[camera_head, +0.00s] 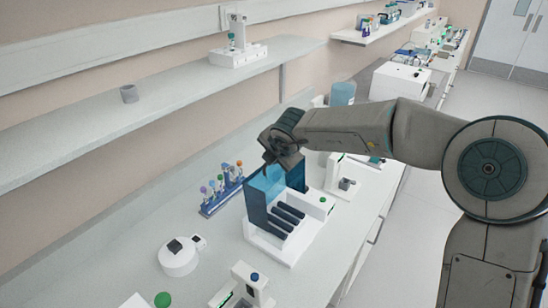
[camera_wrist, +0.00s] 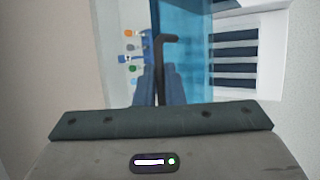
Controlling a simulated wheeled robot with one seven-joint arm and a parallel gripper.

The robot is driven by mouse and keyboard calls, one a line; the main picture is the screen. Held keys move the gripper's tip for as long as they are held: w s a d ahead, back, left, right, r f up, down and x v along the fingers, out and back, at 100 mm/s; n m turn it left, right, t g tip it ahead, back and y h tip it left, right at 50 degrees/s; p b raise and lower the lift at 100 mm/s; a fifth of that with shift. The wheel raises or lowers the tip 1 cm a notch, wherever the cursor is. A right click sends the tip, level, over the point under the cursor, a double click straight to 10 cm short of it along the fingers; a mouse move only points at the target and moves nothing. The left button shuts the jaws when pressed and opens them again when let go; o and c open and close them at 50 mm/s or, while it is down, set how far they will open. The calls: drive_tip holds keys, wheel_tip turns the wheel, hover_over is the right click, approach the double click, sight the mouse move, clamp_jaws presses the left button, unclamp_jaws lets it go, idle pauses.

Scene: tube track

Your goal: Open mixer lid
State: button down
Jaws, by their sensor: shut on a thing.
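The mixer is a white machine (camera_head: 277,248) on the bench in the head view, with dark rollers (camera_head: 287,214) exposed at its front. Its see-through blue lid (camera_head: 258,205) stands raised, roughly upright, over the back of the machine. My gripper (camera_head: 271,166) is at the lid's top edge. In the wrist view, my gripper (camera_wrist: 160,85) is shut around a thin dark bar (camera_wrist: 159,60) beside the blue lid (camera_wrist: 190,50). The rollers (camera_wrist: 235,60) show to the right. The exact contact is partly hidden by my gripper.
A blue rack of coloured tubes (camera_head: 222,193) stands close left of the mixer. A round white device (camera_head: 178,257) and another white device (camera_head: 245,288) sit nearer. A white device (camera_head: 342,183) stands to the right. A wall shelf (camera_head: 150,105) runs above the bench at left.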

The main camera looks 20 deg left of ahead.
drive_tip(key=shift+r, duration=0.1)
drive_tip(key=c, duration=1.5)
unclamp_jaws()
drive_tip(key=v, duration=1.3)
drive_tip(key=shift+s+d+r, duration=0.2)
drive_tip(key=shift+d, duration=0.1)
drive_tip(key=shift+d, duration=0.1)
